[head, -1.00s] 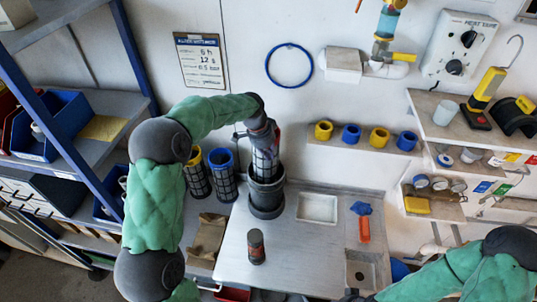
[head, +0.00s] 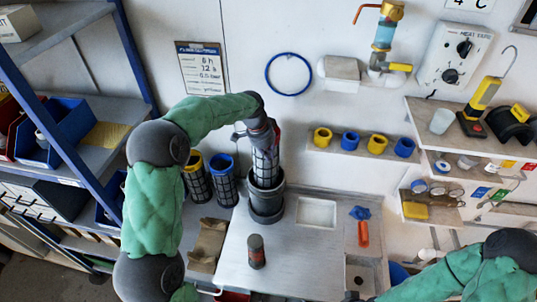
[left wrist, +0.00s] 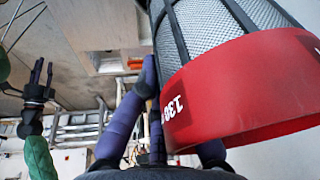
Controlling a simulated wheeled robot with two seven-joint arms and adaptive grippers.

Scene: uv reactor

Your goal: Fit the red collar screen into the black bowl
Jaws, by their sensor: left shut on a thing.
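The red collar screen (head: 265,163) is a grey mesh cylinder with dark ribs. Its red collar (left wrist: 235,95) fills the right of the left wrist view, marked with white figures. My left gripper (head: 270,128) is shut on the screen at its collar end. It holds the screen nearly upright, slightly tilted, over the black bowl (head: 267,208). The screen's lower end is at the bowl's mouth and seems to be inside it; the depth is hidden. My right gripper (left wrist: 42,76) is open and empty, away from the bowl, in the left wrist view.
A yellow-collared screen (head: 196,180) and a blue-collared screen (head: 223,178) stand left of the bowl. A dark cylinder (head: 256,252) stands in front on the metal bench (head: 300,262). A white tray (head: 317,212) lies right of the bowl. Yellow and blue rings sit on the wall shelf (head: 362,153).

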